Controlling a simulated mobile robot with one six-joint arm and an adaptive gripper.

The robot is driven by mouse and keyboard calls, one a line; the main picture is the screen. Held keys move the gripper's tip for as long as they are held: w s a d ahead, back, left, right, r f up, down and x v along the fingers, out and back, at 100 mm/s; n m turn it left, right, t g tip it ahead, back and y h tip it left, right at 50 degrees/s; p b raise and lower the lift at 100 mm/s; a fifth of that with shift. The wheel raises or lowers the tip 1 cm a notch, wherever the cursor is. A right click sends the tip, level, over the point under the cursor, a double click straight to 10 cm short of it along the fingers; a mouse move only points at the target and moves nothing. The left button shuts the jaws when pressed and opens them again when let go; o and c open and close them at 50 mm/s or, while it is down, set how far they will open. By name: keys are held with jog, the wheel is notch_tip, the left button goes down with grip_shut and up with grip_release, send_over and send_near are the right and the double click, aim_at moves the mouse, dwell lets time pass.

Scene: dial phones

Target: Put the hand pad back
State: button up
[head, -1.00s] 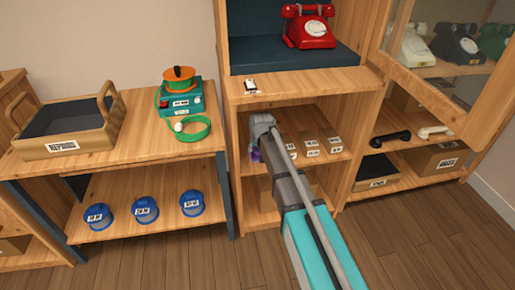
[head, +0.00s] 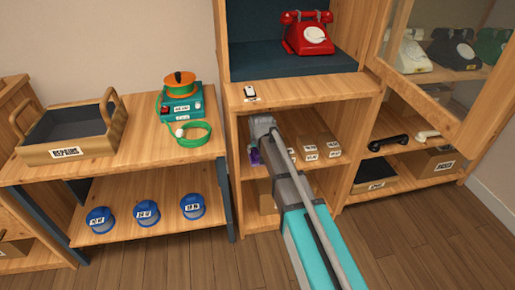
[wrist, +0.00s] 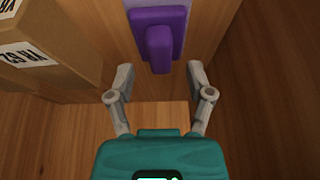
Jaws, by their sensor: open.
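The hand pad appears to be the purple block with a raised grip (wrist: 160,40). It rests against a wooden panel in the wrist view, and its upper edge is cut off. A small piece of purple shows in the head view (head: 254,157), beside my arm. My gripper (wrist: 160,72) is open and empty. In the wrist view its two fingers stand either side of the grip's lower end, apart from it. In the head view my wrist (head: 262,127) reaches into the middle shelf compartment, and the fingers are mostly hidden.
Labelled cardboard boxes (wrist: 50,45) stand close left of my gripper in the wrist view. The cubby's shelf board (head: 305,95) is above my arm. A red dial phone (head: 308,34) stands higher up. An open glazed door (head: 425,90) hangs to the right.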

jog(key=shift+p+v, duration=0.65)
jog(key=shift+v, duration=0.4)
jog(key=s+d, duration=0.3)
jog(key=s, duration=0.8)
jog(key=shift+s+d+r, duration=0.2)
jog(key=shift+s, duration=0.15)
jog(key=s+d+m+g, duration=0.1)
jog(key=s+d+g, duration=0.1)
jog(key=s+d, duration=0.4)
jog(key=s+d+f+m+g+h, duration=0.1)
jog(key=s+d, duration=0.5)
jog(key=d, duration=0.7)
jog(key=shift+d+f+m+g, duration=0.2)
jog(key=shift+m+g, duration=0.4)
jog(key=shift+s, duration=0.1)
jog(key=shift+c, duration=0.8)
